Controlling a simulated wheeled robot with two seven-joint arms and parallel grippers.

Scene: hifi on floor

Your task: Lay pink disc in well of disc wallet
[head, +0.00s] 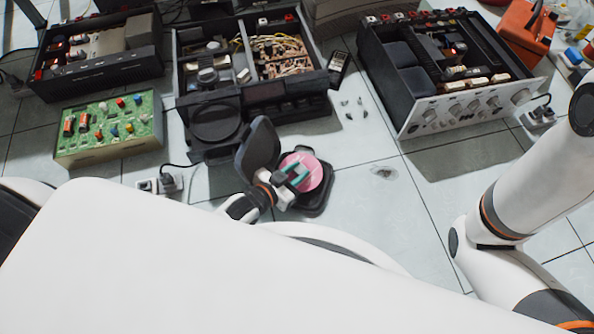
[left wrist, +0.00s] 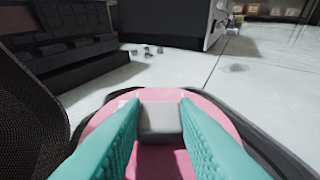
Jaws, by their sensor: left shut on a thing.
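The pink disc (head: 317,171) is over the base half of the open dark disc wallet (head: 325,197) on the floor. My left gripper (head: 295,172), with teal fingers, is shut on the disc, seemingly by a pale grey raised block on it. In the left wrist view the fingers (left wrist: 160,125) stand either side of that block, with the pink disc (left wrist: 222,117) spreading around and below. The wallet's lid (head: 258,148) stands raised at the left. The well is hidden under the disc, and I cannot tell whether the disc touches it. My right gripper is out of view.
Opened hi-fi units stand behind the wallet, one in the middle (head: 255,100) and one at the right (head: 445,70). A green circuit board box (head: 108,128) is at the left. Small loose parts (head: 355,108) lie on the tiles. Floor right of the wallet is mostly clear.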

